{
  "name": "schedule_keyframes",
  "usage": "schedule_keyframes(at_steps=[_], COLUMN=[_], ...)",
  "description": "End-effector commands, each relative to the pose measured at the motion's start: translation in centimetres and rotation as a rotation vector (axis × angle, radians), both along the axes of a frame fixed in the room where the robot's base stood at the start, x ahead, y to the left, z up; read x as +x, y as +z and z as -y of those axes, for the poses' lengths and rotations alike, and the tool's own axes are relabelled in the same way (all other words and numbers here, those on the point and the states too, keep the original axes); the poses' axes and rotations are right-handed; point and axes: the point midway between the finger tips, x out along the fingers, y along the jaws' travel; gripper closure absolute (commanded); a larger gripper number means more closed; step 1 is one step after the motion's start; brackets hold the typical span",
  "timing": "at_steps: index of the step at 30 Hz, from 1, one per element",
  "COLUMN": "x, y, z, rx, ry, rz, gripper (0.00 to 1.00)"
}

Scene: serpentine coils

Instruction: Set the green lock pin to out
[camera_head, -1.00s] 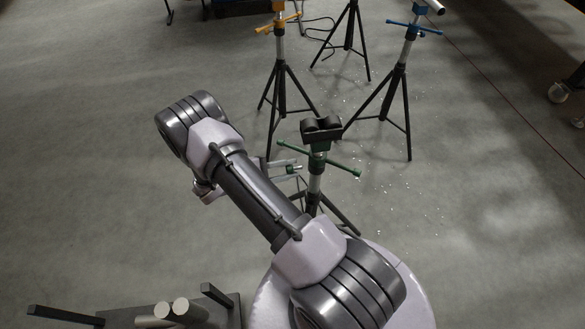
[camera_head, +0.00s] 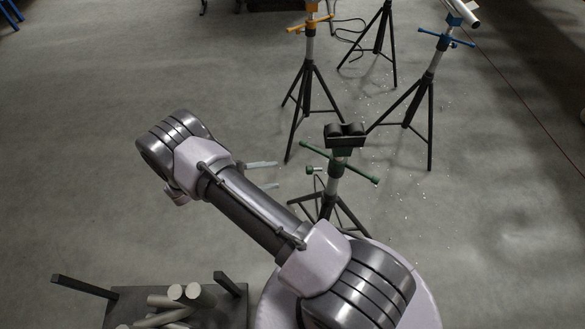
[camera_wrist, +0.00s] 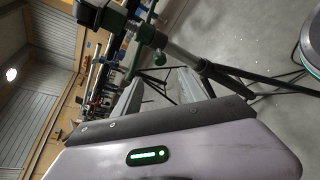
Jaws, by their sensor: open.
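The green lock pin (camera_head: 311,170) is a small round knob sticking out to the left of the nearest stand's post. This stand has a dark roller head (camera_head: 345,132) and a green crossbar (camera_head: 362,174). In the wrist view the lock pin (camera_wrist: 159,58) shows beyond my fingers, beside the post. My gripper (camera_head: 275,174) is open and empty, a short gap left of the pin, with its fingers pointing toward it. The gripper (camera_wrist: 160,85) also shows in the wrist view. I cannot tell how far the pin is drawn from its collar.
A stand with an orange crossbar (camera_head: 309,22) and a stand with a blue crossbar (camera_head: 446,37) are behind, on splayed tripod legs. A dark carrier (camera_head: 232,304) with grey cylinders is at lower left. The floor at left is clear.

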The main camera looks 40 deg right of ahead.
Motion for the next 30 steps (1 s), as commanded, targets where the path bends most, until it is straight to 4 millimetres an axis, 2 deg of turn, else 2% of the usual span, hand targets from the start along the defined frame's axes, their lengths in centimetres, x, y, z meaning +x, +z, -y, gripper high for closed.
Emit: schedule_keyframes(at_steps=[3, 7, 21, 23, 26, 28, 30], x=[0.7, 1.0, 1.1, 1.2, 1.5, 1.0, -0.2], y=[0.8, 1.1, 1.2, 1.6, 5.3, 9.7, 14.3], z=[-2.4, -3.8, -4.2, -4.2, -4.4, -4.6, -5.0], rx=[0.000, 0.001, 0.000, 0.011, 0.097, 0.214, 0.353], ry=[0.003, 0.001, 0.000, -0.007, -0.069, -0.144, -0.224], rz=[0.002, 0.000, -0.001, 0.005, 0.055, 0.122, 0.205], gripper=[0.51, 0.51, 0.51, 0.51, 0.51, 0.51, 0.51])
